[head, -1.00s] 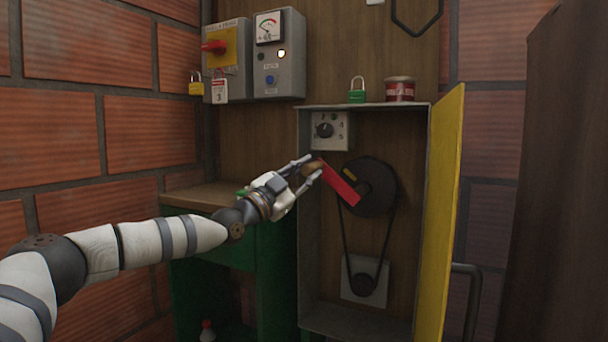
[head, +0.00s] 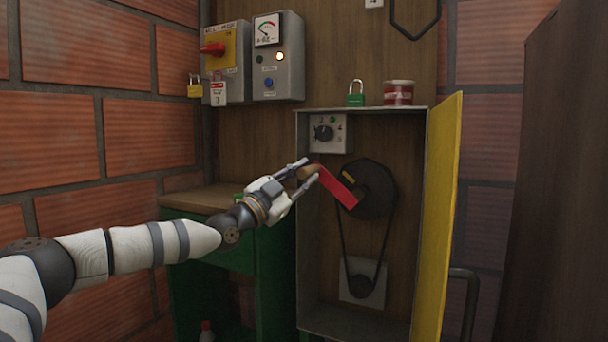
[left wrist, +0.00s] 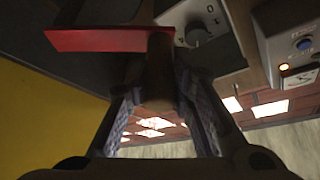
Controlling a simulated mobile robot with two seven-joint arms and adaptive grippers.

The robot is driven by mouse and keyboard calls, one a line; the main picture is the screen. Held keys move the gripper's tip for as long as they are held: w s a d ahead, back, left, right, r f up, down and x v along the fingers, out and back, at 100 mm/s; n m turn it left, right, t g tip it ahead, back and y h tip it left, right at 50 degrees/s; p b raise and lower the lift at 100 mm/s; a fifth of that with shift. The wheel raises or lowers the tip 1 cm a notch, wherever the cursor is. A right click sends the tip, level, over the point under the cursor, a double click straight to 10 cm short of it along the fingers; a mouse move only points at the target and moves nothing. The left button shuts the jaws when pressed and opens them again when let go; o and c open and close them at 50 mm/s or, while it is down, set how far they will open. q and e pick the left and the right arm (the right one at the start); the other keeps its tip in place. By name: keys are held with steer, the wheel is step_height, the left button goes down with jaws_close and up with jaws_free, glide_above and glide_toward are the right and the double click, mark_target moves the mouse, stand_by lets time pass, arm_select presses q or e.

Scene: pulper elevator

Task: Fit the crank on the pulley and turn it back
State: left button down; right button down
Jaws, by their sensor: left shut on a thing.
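The crank has a red arm (head: 336,187) and a brown wooden handle (head: 309,171). My left gripper (head: 310,175) is shut on the handle. The red arm slopes down to the right and its far end overlaps the large black pulley (head: 374,190) in the head view; I cannot tell whether it is seated on the hub. In the left wrist view the handle (left wrist: 161,75) stands between the fingers, with the red arm (left wrist: 95,39) reaching left. A belt runs down to a small pulley (head: 361,285). My right gripper is not in view.
The pulleys sit in an open grey cabinet (head: 303,250) with a yellow door (head: 437,220) at its right. A knob box (head: 327,133) is above the crank. A green padlock (head: 356,94) and a red tin (head: 398,92) stand on top. A green bench (head: 205,200) is at left.

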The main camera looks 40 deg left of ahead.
mark_target(301, 174)
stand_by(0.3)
arm_select(q)
steer(key=shift+s+d+r+p, duration=0.1)
steer(key=shift+s+r+p, duration=0.1)
steer(key=shift+s+p, duration=0.35)
steer(key=shift+s, duration=0.1)
steer(key=shift+f, duration=0.15)
steer(key=shift+d, duration=0.1)
steer(key=shift+s+d+p, duration=0.15)
steer(key=shift+s+p, duration=0.55)
steer(key=shift+s, duration=0.1)
